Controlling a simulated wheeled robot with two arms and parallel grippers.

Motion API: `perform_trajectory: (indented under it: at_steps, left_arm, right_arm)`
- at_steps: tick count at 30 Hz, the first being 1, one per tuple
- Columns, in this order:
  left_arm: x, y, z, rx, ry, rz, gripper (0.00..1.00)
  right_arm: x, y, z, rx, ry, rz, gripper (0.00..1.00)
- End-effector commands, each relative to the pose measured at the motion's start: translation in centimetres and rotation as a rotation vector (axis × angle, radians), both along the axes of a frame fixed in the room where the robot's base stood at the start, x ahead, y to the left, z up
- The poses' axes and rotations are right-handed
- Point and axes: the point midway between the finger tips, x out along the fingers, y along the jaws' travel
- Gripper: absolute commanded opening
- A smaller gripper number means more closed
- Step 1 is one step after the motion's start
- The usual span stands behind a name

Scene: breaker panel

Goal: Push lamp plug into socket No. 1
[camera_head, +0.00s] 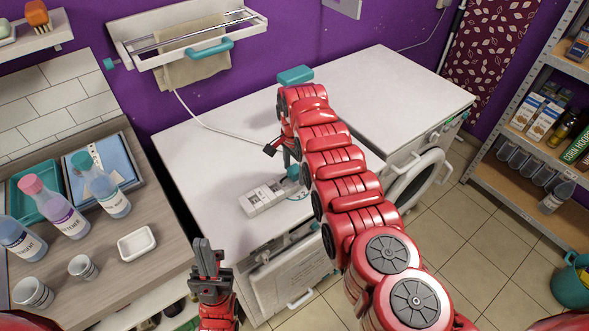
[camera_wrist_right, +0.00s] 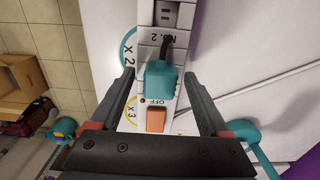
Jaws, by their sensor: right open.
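A white socket strip (camera_head: 264,196) lies on the white machine top in the head view; it also shows in the right wrist view (camera_wrist_right: 172,38). A teal plug (camera_wrist_right: 160,80) with a dark cord is at the strip, between a partly covered "No. 2" label and an orange switch (camera_wrist_right: 156,120) marked OFF. I cannot tell whether its prongs are seated. My right gripper (camera_wrist_right: 160,88) is open, with a finger on each side of the plug and gaps showing. My left gripper (camera_head: 208,262) is low in the head view, away from the strip; its jaw gap is unclear.
A white machine top (camera_head: 200,150) has free room left of the strip. A teal block (camera_head: 295,75) sits at the back. Several bottles, a white dish (camera_head: 137,243) and cups stand on the left counter (camera_head: 165,225). A shelf (camera_head: 520,190) stands at right.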

Motion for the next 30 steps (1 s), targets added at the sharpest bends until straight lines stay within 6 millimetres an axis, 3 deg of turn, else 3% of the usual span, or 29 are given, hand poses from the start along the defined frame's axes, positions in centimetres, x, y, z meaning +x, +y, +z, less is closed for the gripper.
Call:
perform_trajectory:
  at_steps: [19, 30]
  left_arm:
    - [0.0, 0.0, 4.6, 0.0, 0.0, 0.0, 0.0]
    - [0.0, 0.0, 5.7, 0.0, 0.0, 0.0, 0.0]
  right_arm:
    - [0.0, 0.1, 5.6, 0.001, -0.001, 0.001, 0.79]
    - [0.0, 0.1, 8.0, 0.001, -0.001, 0.001, 0.79]
